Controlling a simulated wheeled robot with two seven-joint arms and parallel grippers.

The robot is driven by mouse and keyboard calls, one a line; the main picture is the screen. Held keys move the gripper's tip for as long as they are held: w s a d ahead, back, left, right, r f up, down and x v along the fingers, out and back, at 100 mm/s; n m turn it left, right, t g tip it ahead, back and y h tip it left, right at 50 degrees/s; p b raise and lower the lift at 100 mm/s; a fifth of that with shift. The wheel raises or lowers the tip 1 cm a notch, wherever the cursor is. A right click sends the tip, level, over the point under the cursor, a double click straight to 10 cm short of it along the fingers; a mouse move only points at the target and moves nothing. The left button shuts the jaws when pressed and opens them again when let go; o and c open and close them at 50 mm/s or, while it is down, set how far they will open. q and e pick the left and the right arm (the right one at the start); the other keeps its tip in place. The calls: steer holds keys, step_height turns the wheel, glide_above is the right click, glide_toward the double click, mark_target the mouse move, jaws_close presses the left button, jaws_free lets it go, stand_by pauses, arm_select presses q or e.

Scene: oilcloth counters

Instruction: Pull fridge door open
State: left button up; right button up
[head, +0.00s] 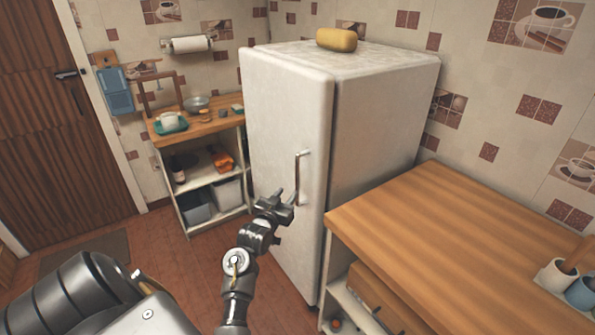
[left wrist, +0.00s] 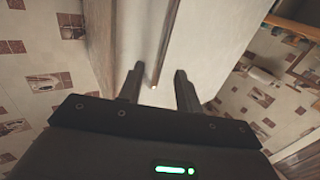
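The white fridge (head: 290,130) stands in the middle of the head view with its door (head: 275,110) shut. A slim upright metal handle (head: 298,178) is on the door, near its right edge. My left gripper (head: 285,200) is at the lower part of the handle. In the left wrist view, the two fingers (left wrist: 159,72) are apart, and the handle bar (left wrist: 166,40) runs down between them with a gap on each side. I cannot tell whether the fingertips reach past the bar. My right gripper is not in view.
A wooden counter (head: 460,240) stands close on the fridge's right. A shelf unit (head: 205,170) with dishes on top stands to its left. A yellow loaf-like object (head: 337,40) lies on top of the fridge. Red-brown floor (head: 190,265) is clear in front of the shelf unit.

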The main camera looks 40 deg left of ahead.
mark_target(297, 176)
arm_select(q)
steer(key=x, duration=0.3)
steer(key=p+x, duration=0.1)
steer(key=x, duration=0.3)
steer(key=r+p+x, duration=0.1)
steer(key=x, duration=0.3)
steer(key=shift+s+a, duration=0.1)
steer(key=shift+a, duration=0.05)
steer(key=shift+c, duration=0.4)
jaws_close()
